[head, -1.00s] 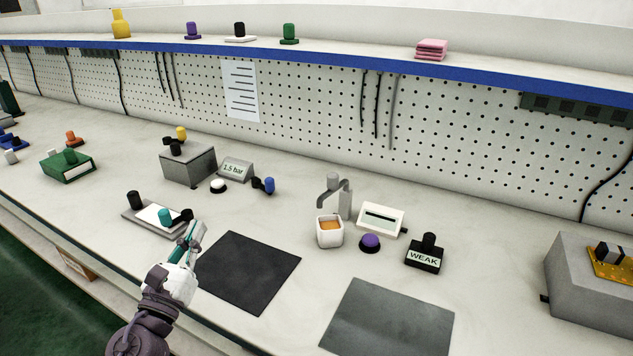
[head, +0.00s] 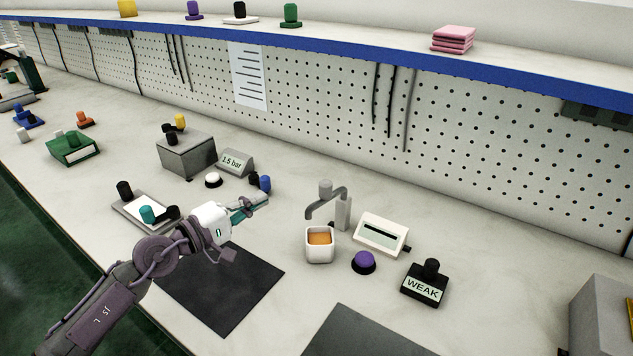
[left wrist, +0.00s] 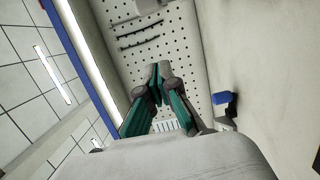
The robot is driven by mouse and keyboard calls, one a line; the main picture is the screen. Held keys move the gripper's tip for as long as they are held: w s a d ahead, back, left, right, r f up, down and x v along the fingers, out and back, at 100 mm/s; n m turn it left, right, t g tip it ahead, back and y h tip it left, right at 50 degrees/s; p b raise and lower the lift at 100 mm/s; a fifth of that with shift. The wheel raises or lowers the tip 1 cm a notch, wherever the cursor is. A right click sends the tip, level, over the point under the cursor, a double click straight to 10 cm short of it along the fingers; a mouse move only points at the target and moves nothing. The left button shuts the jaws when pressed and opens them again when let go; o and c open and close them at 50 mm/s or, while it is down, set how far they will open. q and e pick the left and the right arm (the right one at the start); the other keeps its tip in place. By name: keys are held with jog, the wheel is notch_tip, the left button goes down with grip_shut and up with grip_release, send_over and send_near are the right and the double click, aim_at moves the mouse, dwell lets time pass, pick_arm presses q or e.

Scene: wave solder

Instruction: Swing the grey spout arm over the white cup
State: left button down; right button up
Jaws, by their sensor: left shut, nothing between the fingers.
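The grey spout arm (head: 323,199) stands on a grey post (head: 342,212) in the head view. Its bent tip hangs down at the left, above and slightly behind the white cup (head: 319,250). The cup is square and holds something orange. The exact offset of the tip from the cup's opening is hard to judge. My left gripper (head: 262,199) is shut and empty, with teal fingers pointing right toward the spout arm, apart from it. In the left wrist view its shut fingers (left wrist: 157,85) point toward the pegboard. My right gripper is not in view.
A white display box (head: 381,235), a purple button (head: 364,261) and a black WEAK block (head: 425,285) stand right of the cup. A blue knob (head: 265,184) and a 1.5 bar sign (head: 234,162) are behind my left gripper. A dark mat (head: 232,295) lies in front of it.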

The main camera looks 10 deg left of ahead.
aim_at(327, 195)
pick_arm(q)
jog(key=w+d+p, duration=0.4)
jog(key=w+d, duration=0.2)
jog(key=d, duration=0.3)
jog(key=shift+p, duration=0.4)
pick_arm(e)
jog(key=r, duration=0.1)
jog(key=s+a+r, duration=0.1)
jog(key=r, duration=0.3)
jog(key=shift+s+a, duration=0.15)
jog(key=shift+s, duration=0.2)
